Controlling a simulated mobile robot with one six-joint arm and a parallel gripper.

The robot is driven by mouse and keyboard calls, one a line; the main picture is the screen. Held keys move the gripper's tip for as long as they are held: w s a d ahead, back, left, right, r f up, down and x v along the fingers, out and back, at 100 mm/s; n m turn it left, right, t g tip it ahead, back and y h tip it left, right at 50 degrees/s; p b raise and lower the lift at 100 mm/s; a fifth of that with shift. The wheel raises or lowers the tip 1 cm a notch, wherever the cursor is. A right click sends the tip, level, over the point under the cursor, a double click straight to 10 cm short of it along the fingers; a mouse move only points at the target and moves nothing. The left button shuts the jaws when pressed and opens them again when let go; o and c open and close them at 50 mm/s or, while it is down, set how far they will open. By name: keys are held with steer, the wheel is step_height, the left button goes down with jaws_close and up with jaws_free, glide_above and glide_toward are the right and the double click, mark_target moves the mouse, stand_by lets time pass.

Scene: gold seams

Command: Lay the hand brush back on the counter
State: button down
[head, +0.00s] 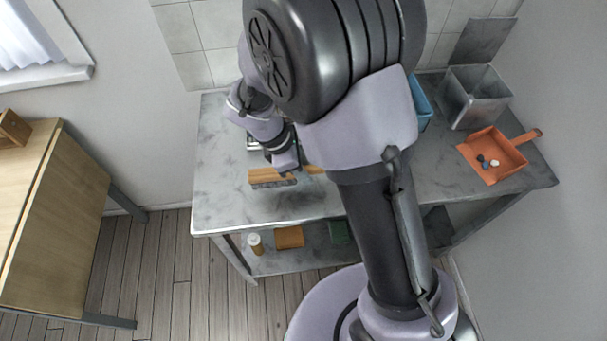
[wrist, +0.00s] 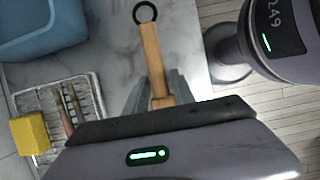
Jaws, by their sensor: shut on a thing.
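The hand brush (head: 272,177) has a wooden body with bristles on its underside. My gripper (head: 286,166) is shut on it, over the grey marbled counter (head: 228,205). A dark shadow lies on the counter below the brush, which seems to be held a little above the top. In the wrist view the wooden handle (wrist: 151,60) of the brush points away from my gripper (wrist: 158,100) and ends in a black ring. The rest of the brush is hidden behind the gripper body. My arm hides the middle of the counter in the head view.
An orange dustpan (head: 475,160) with small bits in it lies at the counter's right, beside a grey metal bin (head: 470,100). A blue tub (wrist: 40,25) and a wire rack (wrist: 85,95) with a yellow sponge (wrist: 30,134) stand near the gripper. The counter's front left is clear.

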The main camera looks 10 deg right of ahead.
steer(key=f+b, duration=0.2)
steer(key=f, duration=0.2)
steer(key=shift+w+a+b, duration=0.15)
steer(key=shift+w+b, duration=0.2)
steer(key=shift+b, duration=0.05)
steer(key=shift+r, duration=0.25)
steer(key=c, duration=1.1)
jaws_free()
steer(key=shift+f, duration=0.15)
steer(key=shift+o, duration=0.2)
